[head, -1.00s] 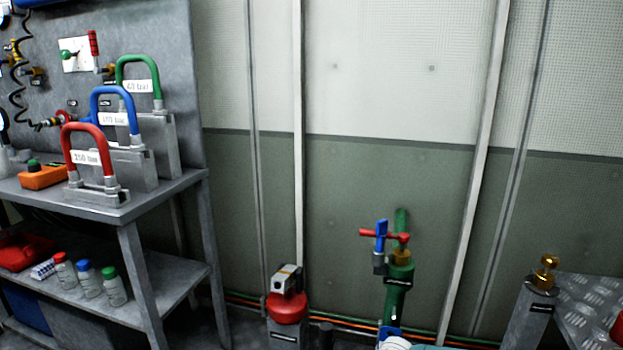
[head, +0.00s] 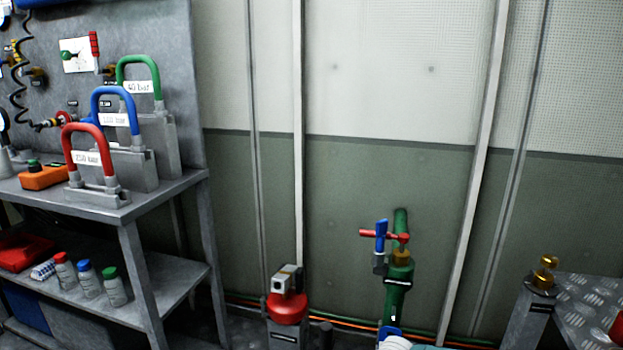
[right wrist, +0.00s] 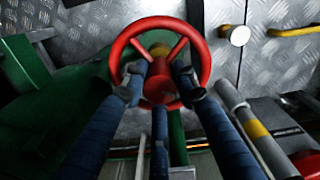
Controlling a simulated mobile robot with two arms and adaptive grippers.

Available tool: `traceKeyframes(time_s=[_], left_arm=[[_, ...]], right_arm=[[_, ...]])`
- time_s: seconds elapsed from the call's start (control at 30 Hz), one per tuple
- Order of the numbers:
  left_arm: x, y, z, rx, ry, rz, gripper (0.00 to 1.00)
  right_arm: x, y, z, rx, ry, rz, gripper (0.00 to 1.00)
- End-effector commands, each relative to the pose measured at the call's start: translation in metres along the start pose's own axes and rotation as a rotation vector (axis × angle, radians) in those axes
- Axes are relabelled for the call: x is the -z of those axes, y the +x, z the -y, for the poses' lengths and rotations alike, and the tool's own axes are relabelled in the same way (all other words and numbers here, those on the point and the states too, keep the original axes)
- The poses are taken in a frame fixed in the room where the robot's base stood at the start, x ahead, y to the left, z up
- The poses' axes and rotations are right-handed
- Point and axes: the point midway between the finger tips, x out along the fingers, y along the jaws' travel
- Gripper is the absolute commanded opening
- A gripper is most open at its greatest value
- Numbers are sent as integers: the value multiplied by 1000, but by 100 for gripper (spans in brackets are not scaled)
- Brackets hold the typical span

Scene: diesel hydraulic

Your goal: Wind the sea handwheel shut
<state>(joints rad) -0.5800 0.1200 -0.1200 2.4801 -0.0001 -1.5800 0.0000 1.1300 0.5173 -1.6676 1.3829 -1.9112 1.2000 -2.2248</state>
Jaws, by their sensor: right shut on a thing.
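The red handwheel (right wrist: 160,22) fills the upper middle of the right wrist view, with its spokes and round red hub showing. The fingers cover part of the lower rim and spokes. My left gripper is in neither view.
A bench (head: 160,197) with colored shackle-shaped handles is at left. A brass-topped post (head: 541,275) and tread plate (head: 585,292) are at right. A yellow rail (right wrist: 292,31) is near the wheel.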

Motion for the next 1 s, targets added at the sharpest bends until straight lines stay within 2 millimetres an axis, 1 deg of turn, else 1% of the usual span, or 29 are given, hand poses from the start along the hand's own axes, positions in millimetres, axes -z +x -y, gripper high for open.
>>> traceKeyframes(time_s=[0.03, 0.7, 0.83, 1.0], left_arm=[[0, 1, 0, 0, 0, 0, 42], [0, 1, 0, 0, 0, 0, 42], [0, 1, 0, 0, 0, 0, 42], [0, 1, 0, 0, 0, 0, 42]], right_arm=[[-7, 8, 2, 3, 70, 12, 4], [-6, 8, 2, -1, 1106, 11, 4], [-6, 8, 2, -2, 1239, 11, 4], [-6, 8, 2, -2, 1279, 10, 4]])
